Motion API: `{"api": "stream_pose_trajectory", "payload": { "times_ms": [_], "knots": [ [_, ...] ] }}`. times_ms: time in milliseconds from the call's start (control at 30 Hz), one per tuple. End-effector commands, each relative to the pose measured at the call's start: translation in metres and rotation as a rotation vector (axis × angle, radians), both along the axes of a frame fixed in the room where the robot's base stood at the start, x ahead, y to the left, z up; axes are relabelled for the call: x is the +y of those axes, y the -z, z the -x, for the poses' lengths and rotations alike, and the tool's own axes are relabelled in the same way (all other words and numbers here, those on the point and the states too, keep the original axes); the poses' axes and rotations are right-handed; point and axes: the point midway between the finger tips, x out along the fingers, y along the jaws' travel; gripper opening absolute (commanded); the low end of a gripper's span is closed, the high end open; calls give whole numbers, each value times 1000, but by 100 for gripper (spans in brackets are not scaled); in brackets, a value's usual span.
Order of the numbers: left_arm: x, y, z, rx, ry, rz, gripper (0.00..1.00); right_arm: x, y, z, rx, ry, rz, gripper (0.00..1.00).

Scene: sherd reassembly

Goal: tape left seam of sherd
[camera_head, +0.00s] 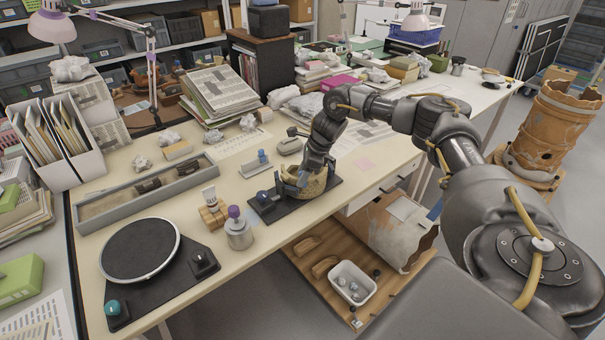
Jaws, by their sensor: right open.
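The sherd (315,184) is a tan, curved pottery piece on a black base plate (328,191) near the front edge of the table. My right gripper (303,179) is directly over and beside the sherd, pointing down. It is open, and its fingers cover part of the sherd. I cannot tell whether they touch it. A small blue patch shows by the fingers; I cannot tell whether it is tape. The seams are too small to make out. My left gripper is not in view.
A purple-topped bottle (238,230) and a small jar on a wooden block (213,212) stand left of the base plate. A black turntable (140,250) is at the front left. A long grey tray (150,191) lies behind. Paper stacks crowd the back.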

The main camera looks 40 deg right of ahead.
Motion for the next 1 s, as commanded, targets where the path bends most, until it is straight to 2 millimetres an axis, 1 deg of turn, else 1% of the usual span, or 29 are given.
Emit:
{"api": "stream_pose_trajectory", "payload": {
  "times_ms": [100, 167, 267, 500, 700, 833, 1000],
  "knots": [
    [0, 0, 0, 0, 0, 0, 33, 0, 0, 0, 0, 0, 0, 46],
    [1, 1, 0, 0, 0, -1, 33, -2, -5, 1, -3, 1, 0, 46],
    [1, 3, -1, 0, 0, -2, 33, -5, -18, 4, -3, 1, -1, 46],
    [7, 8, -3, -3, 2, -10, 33, -19, -64, 18, -6, 1, 0, 46],
    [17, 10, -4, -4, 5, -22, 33, -26, -90, 26, -2, 0, -1, 46],
    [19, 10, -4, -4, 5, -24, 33, -28, -98, 29, -1, 0, -1, 46],
    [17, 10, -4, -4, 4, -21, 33, -29, -100, 30, 1, 0, -1, 46]
  ]
}}
